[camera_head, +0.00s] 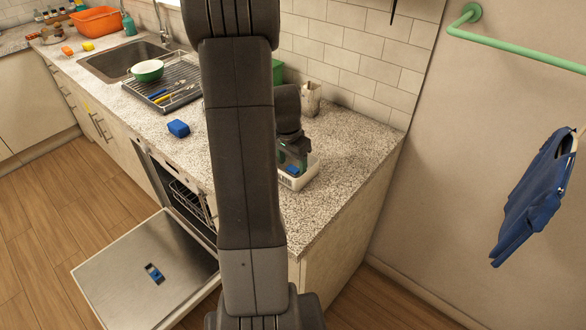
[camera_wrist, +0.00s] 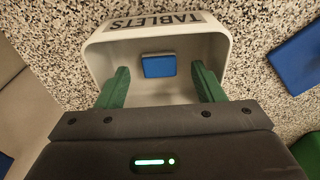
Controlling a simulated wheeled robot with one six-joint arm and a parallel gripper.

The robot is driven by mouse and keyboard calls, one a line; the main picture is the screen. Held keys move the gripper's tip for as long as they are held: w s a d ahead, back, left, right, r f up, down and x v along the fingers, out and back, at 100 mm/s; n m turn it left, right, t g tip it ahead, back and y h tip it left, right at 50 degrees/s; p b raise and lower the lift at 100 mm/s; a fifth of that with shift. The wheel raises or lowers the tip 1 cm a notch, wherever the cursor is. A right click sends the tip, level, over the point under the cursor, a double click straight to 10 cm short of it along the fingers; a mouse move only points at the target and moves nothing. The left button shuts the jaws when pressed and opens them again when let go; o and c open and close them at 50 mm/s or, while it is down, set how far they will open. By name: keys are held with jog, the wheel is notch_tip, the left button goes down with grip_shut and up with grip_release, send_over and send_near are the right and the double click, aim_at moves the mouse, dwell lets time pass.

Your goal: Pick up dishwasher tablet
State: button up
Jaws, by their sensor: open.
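A blue tablet (camera_wrist: 158,66) lies inside a white open box marked TABLETS (camera_wrist: 190,20) in the wrist view. In the head view the white box (camera_head: 305,181) stands on the speckled counter, with a bit of the blue tablet (camera_head: 293,169) showing. My gripper (camera_wrist: 160,70) is open, its two green fingers reaching into the box. In the wrist view the tablet shows between the fingers, near their tips, with a gap on each side. The head view shows my gripper (camera_head: 292,160) over the box, partly hiding its inside.
A blue block (camera_head: 178,128) sits on the counter near a dish rack (camera_head: 160,80) with a green bowl. A holder (camera_head: 311,98) stands by the tiled wall. The dishwasher door (camera_head: 120,275) hangs open with a small blue item on it. The counter's right end is clear.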

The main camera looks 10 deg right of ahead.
jog(key=shift+d+f, duration=0.1)
jog(key=shift+f, duration=0.6)
jog(key=shift+c, duration=0.4)
jog(key=c, duration=1)
jog(key=shift+r, duration=0.1)
